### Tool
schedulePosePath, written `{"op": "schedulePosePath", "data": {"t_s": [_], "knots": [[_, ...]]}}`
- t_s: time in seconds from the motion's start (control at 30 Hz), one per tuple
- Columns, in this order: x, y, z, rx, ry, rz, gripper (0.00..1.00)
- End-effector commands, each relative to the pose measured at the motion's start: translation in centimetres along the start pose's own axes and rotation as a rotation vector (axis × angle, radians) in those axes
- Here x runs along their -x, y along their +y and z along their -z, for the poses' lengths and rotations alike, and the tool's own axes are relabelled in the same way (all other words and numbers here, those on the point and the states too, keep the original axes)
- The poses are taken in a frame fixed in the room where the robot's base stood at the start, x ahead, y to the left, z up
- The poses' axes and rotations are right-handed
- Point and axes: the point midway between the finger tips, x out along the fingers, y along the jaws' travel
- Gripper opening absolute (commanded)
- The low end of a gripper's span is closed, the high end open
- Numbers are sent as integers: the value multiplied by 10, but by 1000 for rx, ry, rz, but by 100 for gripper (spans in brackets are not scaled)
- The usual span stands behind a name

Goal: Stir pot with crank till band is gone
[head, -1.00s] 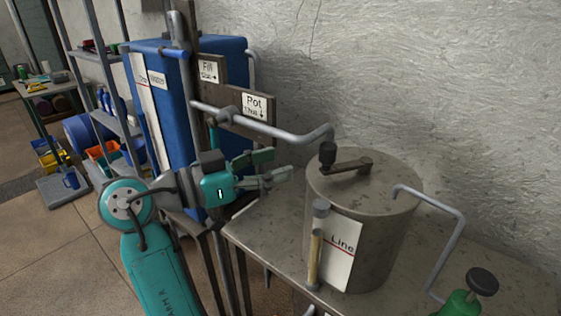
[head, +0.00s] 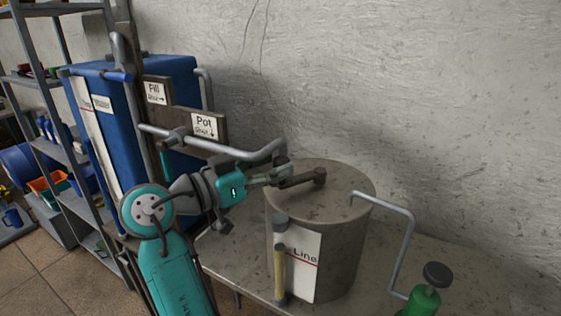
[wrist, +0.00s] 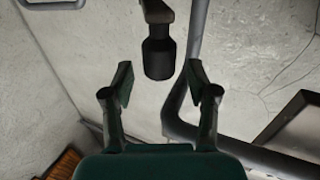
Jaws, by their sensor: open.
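The grey pot (head: 345,235) stands on the bench with its lid on. A crank arm (head: 300,180) lies across the lid. In the wrist view the crank's dark knob (wrist: 158,58) hangs just ahead of the fingertips, centred between them and apart from both. My gripper (head: 280,174) is open at the pot's left rim; it also shows in the wrist view (wrist: 158,82). In the head view the fingers cover the knob. A sight tube (head: 280,275) with yellowish content stands in front of the pot, beside a white "Line" card (head: 304,262) with a red line.
A grey pipe (head: 225,150) passes close above my gripper. "Fill" (head: 155,92) and "Pot" (head: 204,125) signs hang behind it near a blue tank (head: 170,72). A bent pipe (head: 408,240) and a green bottle (head: 422,302) are right of the pot.

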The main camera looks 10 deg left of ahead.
Motion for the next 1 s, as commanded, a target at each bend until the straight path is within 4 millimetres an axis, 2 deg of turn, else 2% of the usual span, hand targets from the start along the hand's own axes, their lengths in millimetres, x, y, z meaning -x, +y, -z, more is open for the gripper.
{"op": "schedulePosePath", "data": {"t_s": [0.03, 0.2, 0.53, 0.57, 0.7, 0.8, 1.0], "knots": [[-7, 0, 0, 0, 0, -2, 59], [-20, 0, 0, 0, 0, -1, 59], [-24, 0, 0, 0, 0, 0, 59], [-24, 0, 0, 0, 0, 0, 56], [-23, 0, 0, 0, 0, 0, 21], [-23, 0, 0, 0, 0, 0, 0], [-23, 0, 0, 0, 0, 1, 0]]}}
